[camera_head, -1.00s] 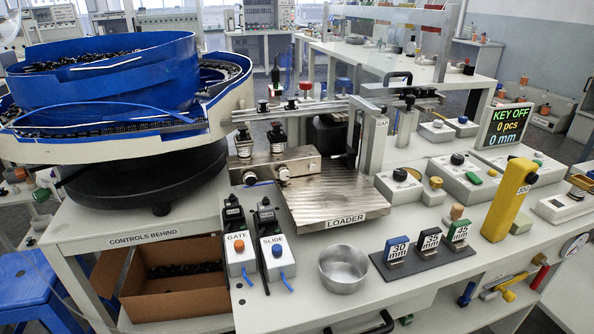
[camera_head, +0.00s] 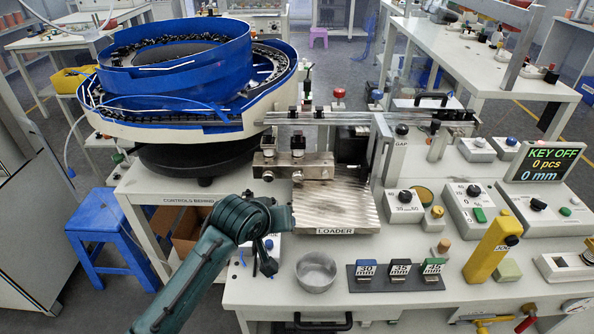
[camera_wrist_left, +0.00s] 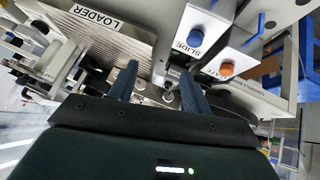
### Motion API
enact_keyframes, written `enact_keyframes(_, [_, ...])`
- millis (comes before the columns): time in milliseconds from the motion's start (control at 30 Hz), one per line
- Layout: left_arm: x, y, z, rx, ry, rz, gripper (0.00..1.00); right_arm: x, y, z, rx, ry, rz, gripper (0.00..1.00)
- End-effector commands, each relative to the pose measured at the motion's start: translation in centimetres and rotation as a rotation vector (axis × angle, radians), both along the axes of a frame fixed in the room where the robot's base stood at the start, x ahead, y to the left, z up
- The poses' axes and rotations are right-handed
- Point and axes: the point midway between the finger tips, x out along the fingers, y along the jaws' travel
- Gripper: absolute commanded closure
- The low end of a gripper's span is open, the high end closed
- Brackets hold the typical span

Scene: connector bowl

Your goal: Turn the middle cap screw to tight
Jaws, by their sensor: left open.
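My left gripper (camera_wrist_left: 156,70) shows in the left wrist view with its two dark blue fingers apart and nothing held. Small shiny round heads (camera_wrist_left: 140,83) show between and beside the fingers, past the palm. I cannot tell which of these is the middle cap screw, nor whether a finger touches one. In the head view my left arm comes in from the lower left and its wrist stands at the left edge of the ribbed loader plate (camera_head: 335,208). The fingers are not clear there. A metal block with shiny knobs (camera_head: 297,177) sits behind the plate. My right gripper is not in view.
The slide box (camera_wrist_left: 197,30) and gate box (camera_wrist_left: 232,62) stand close to the right finger. The blue feeder bowl (camera_head: 180,65) is behind my arm. A metal cup (camera_head: 316,271) and labelled gauge blocks (camera_head: 399,272) lie in front. The display (camera_head: 545,163) reads KEY OFF.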

Motion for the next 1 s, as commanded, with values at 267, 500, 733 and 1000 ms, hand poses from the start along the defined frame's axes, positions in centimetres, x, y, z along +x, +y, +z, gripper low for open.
enact_keyframes(267, [7.6,-1.8,6.1,-0.021,-0.089,0.084,0.51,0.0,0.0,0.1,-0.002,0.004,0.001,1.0])
enact_keyframes(500, [9.3,-2.2,6.1,-0.025,-0.097,0.099,0.51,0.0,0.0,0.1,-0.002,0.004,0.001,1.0])
enact_keyframes(733, [11.8,-2.9,3.6,-0.025,-0.098,0.097,0.51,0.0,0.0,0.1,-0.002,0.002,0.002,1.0])
enact_keyframes(1000, [14.7,-3.7,0.8,-0.025,-0.098,0.097,0.51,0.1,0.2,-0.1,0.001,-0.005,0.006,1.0])
